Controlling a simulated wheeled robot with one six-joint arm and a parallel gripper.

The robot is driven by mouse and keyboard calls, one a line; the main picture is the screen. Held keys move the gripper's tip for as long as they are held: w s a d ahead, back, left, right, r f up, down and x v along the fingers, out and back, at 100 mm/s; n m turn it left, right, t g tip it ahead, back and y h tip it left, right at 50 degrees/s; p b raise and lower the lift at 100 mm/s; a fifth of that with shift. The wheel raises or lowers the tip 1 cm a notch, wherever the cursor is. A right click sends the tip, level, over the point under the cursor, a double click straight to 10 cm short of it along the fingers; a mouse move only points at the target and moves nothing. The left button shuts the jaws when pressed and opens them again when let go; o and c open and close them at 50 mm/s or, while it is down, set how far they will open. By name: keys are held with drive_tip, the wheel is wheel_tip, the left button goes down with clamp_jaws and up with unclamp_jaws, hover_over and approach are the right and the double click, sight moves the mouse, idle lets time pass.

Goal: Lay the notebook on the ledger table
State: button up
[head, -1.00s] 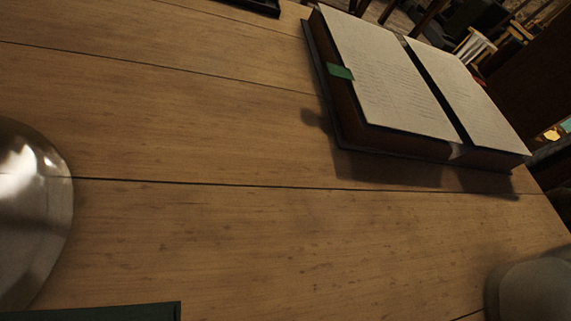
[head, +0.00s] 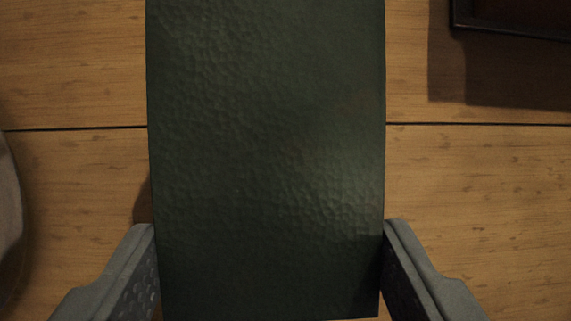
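The notebook (head: 268,150) has a dark green, pebbled cover and fills the middle of the view, its long sides running up the picture. Its upper end is cut off by the frame. My gripper (head: 270,228) has one grey finger along each long side near the notebook's lower end. Both fingertips look flush against the edges, with no clear gap. The notebook lies flat over the wooden table (head: 470,190), with a narrow shadow at its left. I cannot tell whether it touches the wood.
A dark, rimmed tray-like thing (head: 515,30) is at the upper right and casts a shadow on the table. A grey rounded object (head: 8,205) is cut off at the left edge. Bare wood shows on both sides of the notebook.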

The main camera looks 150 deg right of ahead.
sight(273, 228)
drive_tip(key=shift+f, duration=3.3)
drive_tip(key=shift+f, duration=0.15)
drive_tip(key=o, duration=1)
drive_tip(key=shift+o, duration=0.2)
drive_tip(key=v, duration=1.2)
